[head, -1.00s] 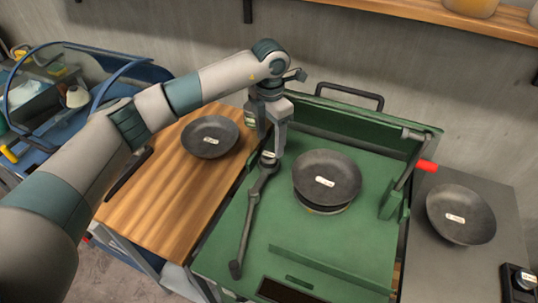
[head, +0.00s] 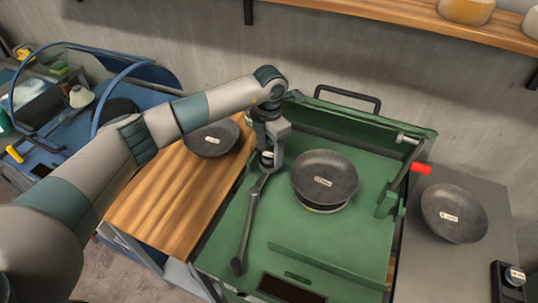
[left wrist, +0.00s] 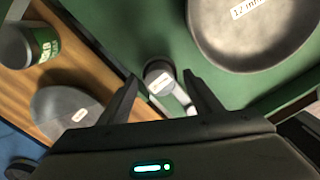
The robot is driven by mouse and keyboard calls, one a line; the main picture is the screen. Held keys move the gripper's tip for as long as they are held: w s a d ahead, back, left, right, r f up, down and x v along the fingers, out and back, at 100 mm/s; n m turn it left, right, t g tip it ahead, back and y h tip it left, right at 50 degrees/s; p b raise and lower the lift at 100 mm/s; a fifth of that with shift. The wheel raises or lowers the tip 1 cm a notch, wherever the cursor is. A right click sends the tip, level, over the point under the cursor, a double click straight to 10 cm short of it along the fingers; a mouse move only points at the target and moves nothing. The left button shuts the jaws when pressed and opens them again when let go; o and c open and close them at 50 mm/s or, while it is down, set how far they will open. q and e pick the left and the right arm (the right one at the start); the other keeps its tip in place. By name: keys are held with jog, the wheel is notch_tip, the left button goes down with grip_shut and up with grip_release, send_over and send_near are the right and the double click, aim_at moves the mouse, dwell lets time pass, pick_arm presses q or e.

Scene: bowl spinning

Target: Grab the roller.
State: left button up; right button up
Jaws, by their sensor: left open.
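The roller is a dark grey arm on the green machine, with a round, white-labelled end (head: 267,157) at the back and a long dark bar (head: 249,220) running toward the front. My left gripper (head: 270,158) is over this labelled end, pointing down. In the left wrist view my left gripper (left wrist: 162,80) is open, and the roller's labelled end (left wrist: 159,82) shows between and beyond its fingertips. Whether the fingers touch it cannot be told. My right gripper is not in view.
A dark pan (head: 324,178) sits on the green machine (head: 335,240) just right of the roller. Another pan (head: 210,140) is on the wooden table, partly behind my arm. A third pan (head: 454,213) is on the grey counter. A green-labelled can (left wrist: 30,45) stands left of the gripper.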

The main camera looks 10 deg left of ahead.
pick_arm(q)
jog(key=shift+f, duration=0.1)
dwell(0.3)
grip_shut()
jog(key=shift+w, duration=0.1)
